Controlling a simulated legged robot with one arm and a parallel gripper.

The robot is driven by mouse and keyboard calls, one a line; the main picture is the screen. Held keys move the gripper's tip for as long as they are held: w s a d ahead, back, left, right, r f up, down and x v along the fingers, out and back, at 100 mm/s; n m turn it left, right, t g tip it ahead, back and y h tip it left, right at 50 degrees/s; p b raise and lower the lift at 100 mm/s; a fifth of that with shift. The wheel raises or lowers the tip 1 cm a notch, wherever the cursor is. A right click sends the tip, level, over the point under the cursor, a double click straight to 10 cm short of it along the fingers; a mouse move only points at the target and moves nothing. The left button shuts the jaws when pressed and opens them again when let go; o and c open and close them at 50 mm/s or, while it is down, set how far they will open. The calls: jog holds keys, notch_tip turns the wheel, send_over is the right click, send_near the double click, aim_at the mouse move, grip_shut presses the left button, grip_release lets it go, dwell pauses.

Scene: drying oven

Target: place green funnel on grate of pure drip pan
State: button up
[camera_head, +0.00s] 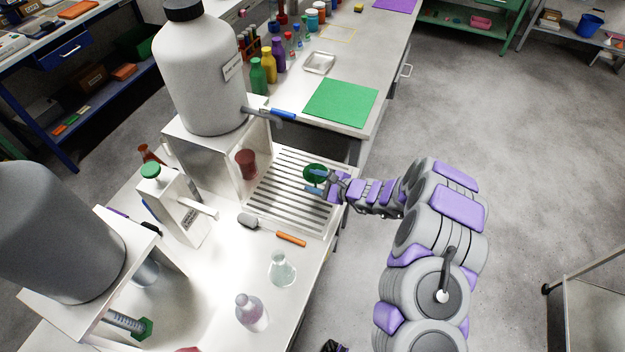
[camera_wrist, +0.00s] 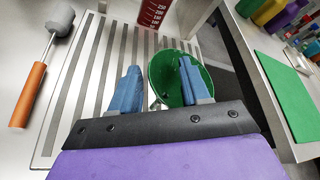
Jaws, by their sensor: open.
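The green funnel (camera_head: 313,173) is on the slatted grate (camera_head: 285,205) of the drip pan, near its right edge. In the wrist view the funnel (camera_wrist: 160,76) shows its round mouth between and behind my finger tips, and the grate (camera_wrist: 80,85) lies under it. My gripper (camera_head: 322,183) is over the grate at the funnel. In the wrist view my gripper (camera_wrist: 160,80) has its two blue fingers spread apart, one overlapping the funnel's right side. I cannot tell whether they touch it. The funnel's lower part is mostly hidden.
A red beaker (camera_head: 247,164) stands at the grate's back left, under the large white jug (camera_head: 200,75). A brush with an orange handle (camera_head: 291,240) lies by the grate's front. A flask (camera_head: 282,269) and a bottle (camera_head: 251,312) stand nearer. A green mat (camera_head: 341,102) lies behind.

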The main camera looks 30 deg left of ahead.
jog(key=w+p+v, duration=0.1)
jog(key=p+v, duration=0.1)
jog(key=v, duration=0.9)
jog(key=shift+s, duration=0.5)
jog(key=shift+a+r, duration=0.1)
jog(key=s+r+n+g, duration=0.2)
jog(key=s+r+n, duration=0.15)
jog(key=r, duration=0.35)
jog(key=s+r+n+g, duration=0.2)
jog(key=s+r, duration=0.2)
jog(key=r, duration=0.3)
jog(key=s+d+r+n+g+h, duration=0.25)
jog(key=s+d+r+n, duration=0.25)
jog(key=s+r, duration=0.35)
jog(key=s+d+r+t+h, duration=0.1)
jog(key=s+d+h, duration=0.2)
jog(key=s+d, duration=0.3)
jog(key=s+d+r+n+t+h, duration=0.1)
jog(key=s+d+h, duration=0.3)
jog(key=d, duration=0.9)
jog(key=s+d+r+t+h, duration=0.1)
jog(key=s+d+h, duration=0.3)
jog(key=s+d, duration=0.5)
jog(key=shift+d, duration=0.2)
